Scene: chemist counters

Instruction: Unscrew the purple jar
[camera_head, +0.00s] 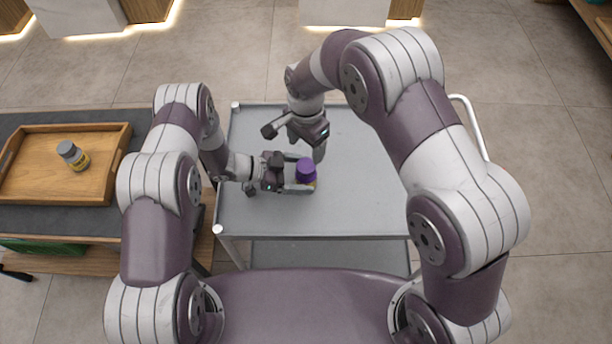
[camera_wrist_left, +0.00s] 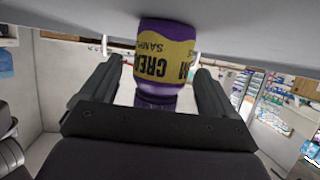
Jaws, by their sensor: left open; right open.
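The purple jar (camera_head: 306,168) stands upright on the grey cart top (camera_head: 360,200). In the left wrist view, which is upside down, the jar (camera_wrist_left: 165,50) shows a yellow label and a purple lid. My left gripper (camera_head: 307,176) lies level at the jar, with its open fingers on either side of it; gaps show between fingers and jar in the left wrist view. My right gripper (camera_head: 308,150) is open and points down just above and behind the jar in the head view. One right finger shows clearly; the other is partly hidden.
A wooden tray (camera_head: 110,165) on the dark counter at left holds a small grey-lidded bottle (camera_head: 73,155). The cart top is otherwise clear, with a white handle rail (camera_head: 470,125) at its right.

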